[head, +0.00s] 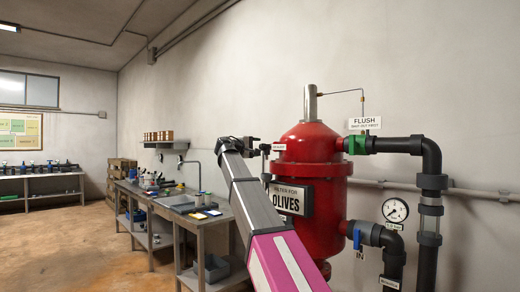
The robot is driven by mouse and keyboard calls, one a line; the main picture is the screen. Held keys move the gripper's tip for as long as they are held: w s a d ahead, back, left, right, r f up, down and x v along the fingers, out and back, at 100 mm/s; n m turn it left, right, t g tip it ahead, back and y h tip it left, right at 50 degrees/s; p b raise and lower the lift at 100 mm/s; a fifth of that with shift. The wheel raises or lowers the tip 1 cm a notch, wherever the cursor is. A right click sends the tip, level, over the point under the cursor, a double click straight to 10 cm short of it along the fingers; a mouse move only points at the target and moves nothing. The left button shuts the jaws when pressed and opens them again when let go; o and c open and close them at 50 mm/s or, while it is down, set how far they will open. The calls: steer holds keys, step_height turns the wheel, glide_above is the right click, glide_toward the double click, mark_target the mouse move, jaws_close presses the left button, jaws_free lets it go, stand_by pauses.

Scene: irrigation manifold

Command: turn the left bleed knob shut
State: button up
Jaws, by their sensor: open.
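A red filter tank (322,165) stands against the wall at the right, with a sign reading "FILTER FOR OLIVES" (291,199). A small dark fitting (265,149) sticks out from the tank's upper left, beside a small white tag (279,147) too small to read. I cannot make out the left bleed knob for certain; it may be this fitting or be hidden behind my arm. My gripper (247,142) is at the far end of my raised arm, close to the left of the fitting. It is open; its fingers are small and dark, and I cannot tell whether they touch anything.
A green valve (356,145) under a "FLUSH" sign (364,123) joins a black pipe (431,160) at the right. A pressure gauge (395,210) and a blue handle (357,239) sit lower. A workbench with a sink (185,203) stands behind at the left. Open floor (70,250) lies at the left.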

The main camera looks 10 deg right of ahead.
steer(key=v, duration=0.7)
steer(key=shift+a, duration=0.2)
steer(key=shift+s, duration=0.15)
steer(key=s+d+f+m+g+y, duration=0.1)
steer(key=s+d+f+g+y, duration=0.15)
steer(key=f, duration=1.25)
steer(key=s+d+f+g+y, duration=0.1)
steer(key=d+f+y, duration=0.15)
steer(key=f, duration=1.25)
steer(key=s+d+f+m+g+y, duration=0.15)
steer(key=d+f, duration=0.25)
steer(key=f, duration=1.1)
steer(key=s+d+f+m+g+y, duration=0.1)
steer(key=s+f+m+g+y, duration=0.4)
steer(key=s+f, duration=2)
step_height(320, 180, down, 4)
steer(key=y, duration=0.3)
steer(key=shift+s+r+g, duration=0.2)
steer(key=shift+s+g, duration=0.05)
steer(key=shift+g, duration=0.05)
steer(key=shift+d, duration=0.1)
